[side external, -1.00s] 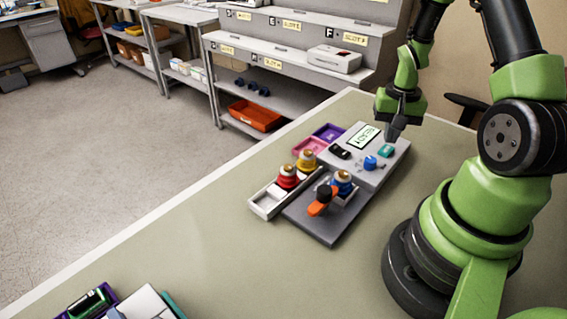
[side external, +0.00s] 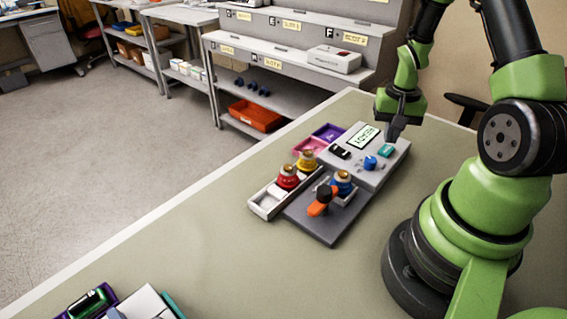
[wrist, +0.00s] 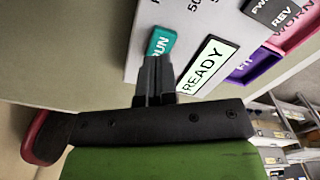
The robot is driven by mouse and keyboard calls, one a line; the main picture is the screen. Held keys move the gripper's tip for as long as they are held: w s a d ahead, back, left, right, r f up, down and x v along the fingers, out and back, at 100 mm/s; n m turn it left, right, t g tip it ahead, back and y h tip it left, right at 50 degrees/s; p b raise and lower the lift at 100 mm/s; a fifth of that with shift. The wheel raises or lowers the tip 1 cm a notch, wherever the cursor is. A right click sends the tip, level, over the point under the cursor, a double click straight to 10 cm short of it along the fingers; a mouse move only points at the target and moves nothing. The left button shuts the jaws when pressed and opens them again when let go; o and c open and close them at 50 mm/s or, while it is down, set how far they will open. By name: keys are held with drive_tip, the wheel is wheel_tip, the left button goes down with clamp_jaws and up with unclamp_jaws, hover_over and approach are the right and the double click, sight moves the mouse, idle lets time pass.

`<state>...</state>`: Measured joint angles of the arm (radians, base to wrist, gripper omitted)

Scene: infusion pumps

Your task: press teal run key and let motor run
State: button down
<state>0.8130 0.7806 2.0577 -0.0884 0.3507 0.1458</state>
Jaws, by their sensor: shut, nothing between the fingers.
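The teal run key (side external: 385,150) sits on the grey pump panel (side external: 372,178). In the wrist view the key (wrist: 161,43) is partly hidden behind my fingertips, and its visible letters read "UN". The display (side external: 364,138) beside it reads READY, also legible in the wrist view (wrist: 206,68). My gripper (side external: 393,133) is shut and empty, with its tips just above or at the key's edge; I cannot tell whether they touch it. A blue knob (side external: 370,163) and a black FWD/REV switch (side external: 339,152) are on the same panel. An orange-handled part (side external: 319,206) sits at the front of the pump.
A white tray (side external: 264,208) holding red and yellow bobbin-like pieces stands left of the pump. Purple (side external: 328,132) and pink (side external: 310,146) trays lie behind it. Other items lie at the bench's near left corner (side external: 100,303). The bench middle is clear.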

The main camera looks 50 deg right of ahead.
drive_tip(key=shift+f, duration=1.25)
idle(0.3)
wheel_tip(320, 180, up, 8)
idle(0.8)
drive_tip(key=w+a+r+n+t, duration=0.2)
drive_tip(key=w+a+r, duration=0.1)
drive_tip(key=a+r, duration=0.4)
drive_tip(key=s+a+r+n+t+y, duration=0.1)
drive_tip(key=s+a+r+n+t, duration=0.1)
drive_tip(key=a+r, duration=0.4)
drive_tip(key=s+a+r+n+t+y, duration=0.1)
drive_tip(key=s+a+r+n+t, duration=0.2)
drive_tip(key=s+a+r, duration=0.3)
drive_tip(key=a+n, duration=0.1)
drive_tip(key=a, duration=0.3)
drive_tip(key=shift+a, duration=0.15)
drive_tip(key=shift+r, duration=0.1)
idle(2.2)
